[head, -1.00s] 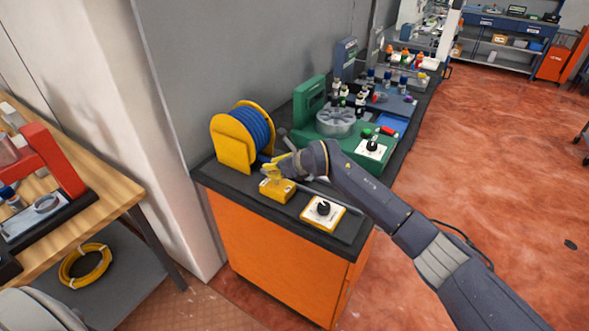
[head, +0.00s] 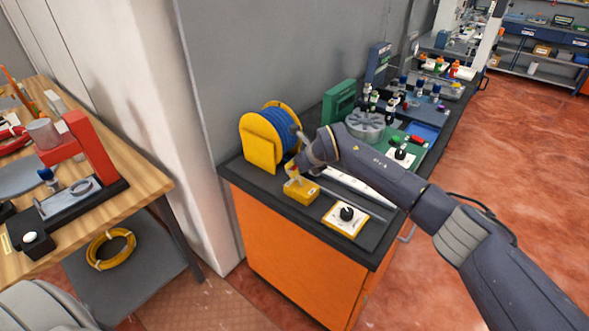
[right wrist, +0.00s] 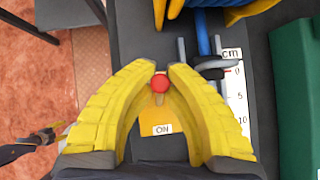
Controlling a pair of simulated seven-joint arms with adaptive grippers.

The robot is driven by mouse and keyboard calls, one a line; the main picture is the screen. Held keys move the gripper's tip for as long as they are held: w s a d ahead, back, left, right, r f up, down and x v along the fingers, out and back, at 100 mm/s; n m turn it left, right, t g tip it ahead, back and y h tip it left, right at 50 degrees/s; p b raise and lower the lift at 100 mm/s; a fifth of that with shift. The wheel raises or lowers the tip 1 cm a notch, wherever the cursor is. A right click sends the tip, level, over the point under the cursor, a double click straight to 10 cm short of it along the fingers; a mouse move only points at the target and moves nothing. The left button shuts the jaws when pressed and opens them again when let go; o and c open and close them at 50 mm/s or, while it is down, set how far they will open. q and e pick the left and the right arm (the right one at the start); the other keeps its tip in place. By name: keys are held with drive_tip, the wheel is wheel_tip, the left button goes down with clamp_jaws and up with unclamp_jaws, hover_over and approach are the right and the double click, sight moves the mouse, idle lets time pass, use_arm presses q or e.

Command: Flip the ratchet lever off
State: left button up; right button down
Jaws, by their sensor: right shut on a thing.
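The ratchet lever (right wrist: 160,84) has a round red knob and stands on a small yellow box (head: 301,191). In the right wrist view the box carries a label reading "ON" (right wrist: 163,129). My right gripper (head: 296,168) is over the box, its yellow fingers curved in from both sides. Its fingertips (right wrist: 161,72) are shut on the red knob, one on each side.
A yellow reel with blue hose (head: 262,150) stands just behind the box. A ruler strip (right wrist: 236,95) lies beside it. A white-topped box with a black knob (head: 345,219) is at the bench front. A green machine (head: 340,103) stands farther back.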

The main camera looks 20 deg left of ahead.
drive_tip(key=c, duration=1.7)
unclamp_jaws()
drive_tip(key=shift+w+a+r, duration=0.15)
drive_tip(key=shift+a+r, duration=0.1)
drive_tip(key=shift+r, duration=0.1)
drive_tip(key=o, duration=0.4)
drive_tip(key=shift+d+f, duration=0.1)
drive_tip(key=shift+f, duration=0.1)
drive_tip(key=v, duration=1.2)
